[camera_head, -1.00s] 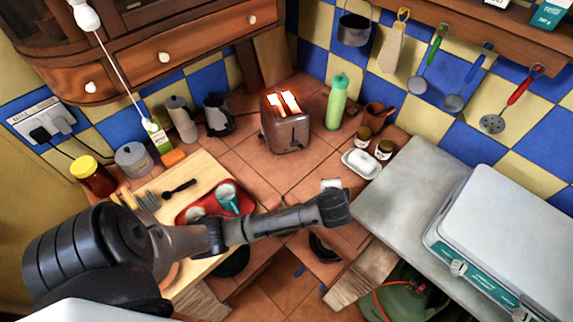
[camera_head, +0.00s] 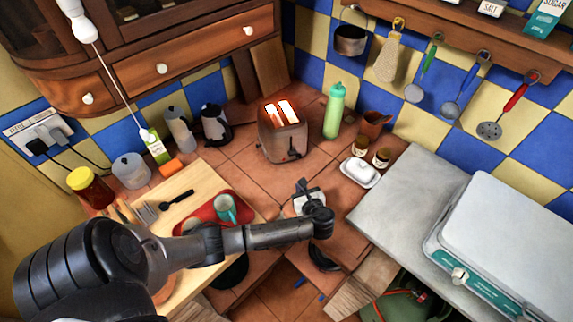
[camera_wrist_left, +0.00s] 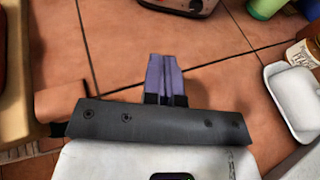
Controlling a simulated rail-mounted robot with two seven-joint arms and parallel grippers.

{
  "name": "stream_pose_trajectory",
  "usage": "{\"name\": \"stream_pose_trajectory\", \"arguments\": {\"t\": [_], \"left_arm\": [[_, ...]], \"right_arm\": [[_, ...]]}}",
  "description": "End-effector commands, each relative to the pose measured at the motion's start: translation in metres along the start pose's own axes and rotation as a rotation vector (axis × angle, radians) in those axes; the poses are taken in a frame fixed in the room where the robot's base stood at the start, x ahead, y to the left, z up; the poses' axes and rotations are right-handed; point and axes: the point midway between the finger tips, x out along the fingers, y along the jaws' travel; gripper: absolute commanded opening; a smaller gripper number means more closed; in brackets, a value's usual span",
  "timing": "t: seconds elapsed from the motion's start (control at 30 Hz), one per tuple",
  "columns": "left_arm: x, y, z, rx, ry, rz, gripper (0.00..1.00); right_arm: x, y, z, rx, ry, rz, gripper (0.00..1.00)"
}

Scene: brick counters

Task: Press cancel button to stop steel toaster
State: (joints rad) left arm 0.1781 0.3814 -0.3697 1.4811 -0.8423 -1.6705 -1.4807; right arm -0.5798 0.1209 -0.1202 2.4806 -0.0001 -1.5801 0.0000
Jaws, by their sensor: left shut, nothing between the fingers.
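The steel toaster (camera_head: 283,146) stands on the tiled counter near the back corner, its two top slots glowing orange and white. Its front side carries small dark controls, too small to tell apart; the cancel button cannot be picked out. My left gripper (camera_head: 301,184) is in front of the toaster, apart from it, with its fingers pointing toward it. In the left wrist view the gripper (camera_wrist_left: 163,60) is shut and empty, its purple-grey fingertips together. Only the toaster's lower front edge (camera_wrist_left: 180,6) shows at the top there, with a small red spot. My right gripper is not in view.
A green bottle (camera_head: 334,113) stands right of the toaster, a kettle (camera_head: 216,125) left of it. A white butter dish (camera_head: 360,172) and small jars are to the gripper's right; a red tray (camera_head: 203,212) with a cup is to its left. Bare tiles lie between gripper and toaster.

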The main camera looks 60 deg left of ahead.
Motion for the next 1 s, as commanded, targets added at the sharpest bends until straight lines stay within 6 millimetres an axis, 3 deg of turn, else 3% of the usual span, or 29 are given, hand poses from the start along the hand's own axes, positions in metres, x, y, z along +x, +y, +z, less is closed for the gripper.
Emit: {"name": "stream_pose_trajectory", "arguments": {"t": [0.37,0.53,1.0], "left_arm": [[0.000,0.000,0.000,0.009,0.001,-0.001,0.00],[0.009,0.000,-0.001,0.009,0.001,0.000,0.00],[0.092,0.000,-0.001,0.007,0.000,0.002,0.00]], "right_arm": [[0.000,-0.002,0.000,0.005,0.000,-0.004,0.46],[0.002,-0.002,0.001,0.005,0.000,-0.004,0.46],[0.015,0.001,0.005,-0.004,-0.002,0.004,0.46]]}}
